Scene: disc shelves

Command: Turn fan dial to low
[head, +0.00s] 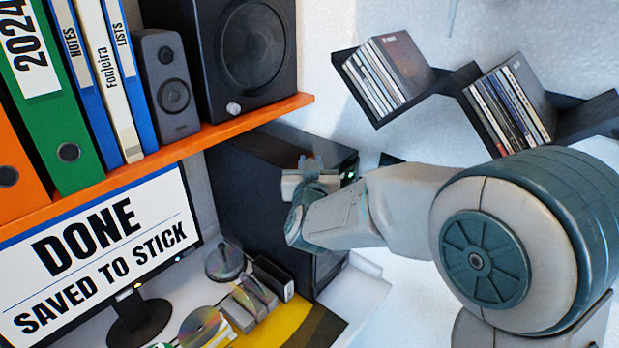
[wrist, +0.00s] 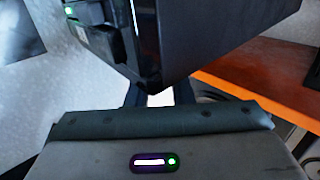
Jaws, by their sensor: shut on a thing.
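The black computer tower (head: 262,190) stands under the orange shelf, its front facing right, with a small green light near the top. It also shows large in the wrist view (wrist: 210,40), with a green light at upper left. My gripper (head: 312,166) is at the upper front of the tower. In the wrist view its fingers (wrist: 160,96) reach towards a lower corner of the tower in the picture, and their tips are hidden. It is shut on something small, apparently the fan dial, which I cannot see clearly. The dial's setting is not readable.
The orange shelf (head: 185,150) with binders and speakers runs close above the tower. A monitor (head: 100,250) stands at left. Discs and small boxes (head: 250,300) lie on the desk below. Zigzag wall shelves (head: 455,85) with disc cases hang at right, above my arm.

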